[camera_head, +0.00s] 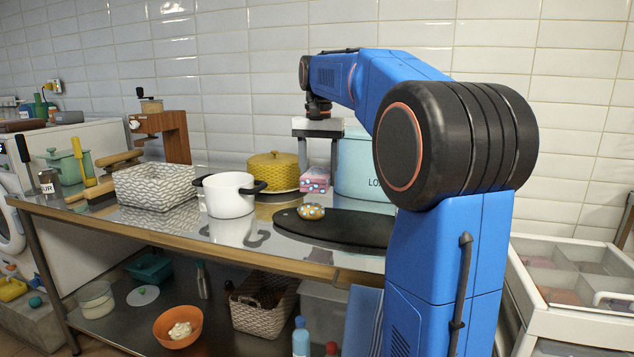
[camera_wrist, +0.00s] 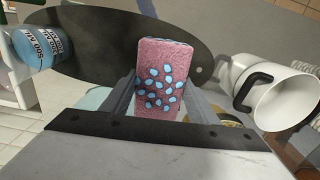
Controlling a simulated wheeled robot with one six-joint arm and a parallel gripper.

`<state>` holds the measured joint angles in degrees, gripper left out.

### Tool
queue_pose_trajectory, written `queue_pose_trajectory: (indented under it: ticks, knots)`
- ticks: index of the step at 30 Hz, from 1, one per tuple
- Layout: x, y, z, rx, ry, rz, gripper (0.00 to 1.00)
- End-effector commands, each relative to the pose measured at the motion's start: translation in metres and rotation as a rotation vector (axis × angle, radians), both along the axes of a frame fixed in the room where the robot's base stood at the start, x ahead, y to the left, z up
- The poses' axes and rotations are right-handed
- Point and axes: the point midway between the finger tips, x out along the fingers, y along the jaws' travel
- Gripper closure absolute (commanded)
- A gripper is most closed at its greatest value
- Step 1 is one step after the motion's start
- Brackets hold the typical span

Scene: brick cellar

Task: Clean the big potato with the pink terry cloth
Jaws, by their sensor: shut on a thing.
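My gripper (camera_head: 317,160) points down above the steel table and is shut on the pink terry cloth (camera_head: 314,186), a thick folded block with light blue spots. In the wrist view the cloth (camera_wrist: 165,60) sits between the two grey fingers (camera_wrist: 160,105). The potato (camera_head: 311,211), tan with pale spots, lies on the black oval board (camera_head: 350,228), in front of and below the cloth in the head view. The potato does not show in the wrist view, where the cloth covers part of the board (camera_wrist: 90,50). I cannot tell how high the cloth is above the table.
A white pot (camera_head: 229,196) with black handles stands left of the board, with a yellow lidded pot (camera_head: 273,170) behind it. A pale blue canister (camera_head: 360,170) stands behind the board. A white woven basket (camera_head: 157,184) is further left. The board's right part looks clear.

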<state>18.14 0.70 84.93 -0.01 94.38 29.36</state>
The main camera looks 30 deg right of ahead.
Motion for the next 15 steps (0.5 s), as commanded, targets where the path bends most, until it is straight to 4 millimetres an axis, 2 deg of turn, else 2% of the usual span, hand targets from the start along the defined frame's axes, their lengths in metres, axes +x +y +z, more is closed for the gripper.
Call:
queue_pose_trajectory:
  ticks: [7, 15]
  knots:
    - [-0.010, 0.003, 0.021, 0.000, -0.001, 0.003, 0.64]
    - [-0.013, 0.004, 0.025, 0.000, 0.000, 0.003, 0.64]
